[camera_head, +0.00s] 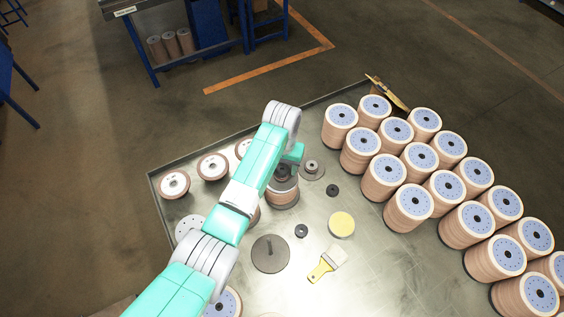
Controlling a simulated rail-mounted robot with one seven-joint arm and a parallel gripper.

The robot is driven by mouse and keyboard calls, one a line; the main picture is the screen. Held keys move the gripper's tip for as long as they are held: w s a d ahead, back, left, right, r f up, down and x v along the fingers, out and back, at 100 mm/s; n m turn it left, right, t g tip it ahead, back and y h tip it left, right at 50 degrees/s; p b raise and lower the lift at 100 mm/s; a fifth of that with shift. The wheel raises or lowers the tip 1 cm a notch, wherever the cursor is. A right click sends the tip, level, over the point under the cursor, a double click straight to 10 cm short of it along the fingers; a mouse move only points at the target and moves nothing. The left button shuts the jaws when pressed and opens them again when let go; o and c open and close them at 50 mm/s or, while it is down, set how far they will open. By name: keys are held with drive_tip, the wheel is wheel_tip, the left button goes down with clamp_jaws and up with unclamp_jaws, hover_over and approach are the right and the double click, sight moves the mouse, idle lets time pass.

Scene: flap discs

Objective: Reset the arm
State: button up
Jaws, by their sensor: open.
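My teal and white arm reaches from the lower left to the middle of the metal table (385,262). Its wrist bends down near a stack of brown discs (283,197). My gripper (283,173) is at the dark area below the wrist, open, just over or at the top of this stack. The arm covers much of it, so the fingertips do not show clearly, and I cannot tell whether they touch the stack.
Several tall disc stacks with blue tops (411,203) fill the table's right side. White-topped discs (174,184) stand at the left. A dark round base with a pin (270,253), a brush (327,263), a yellow disc (341,224) and a grey flange (312,169) lie around the middle.

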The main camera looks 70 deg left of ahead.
drive_tip(key=shift+f, duration=0.3)
drive_tip(key=shift+r, duration=0.1)
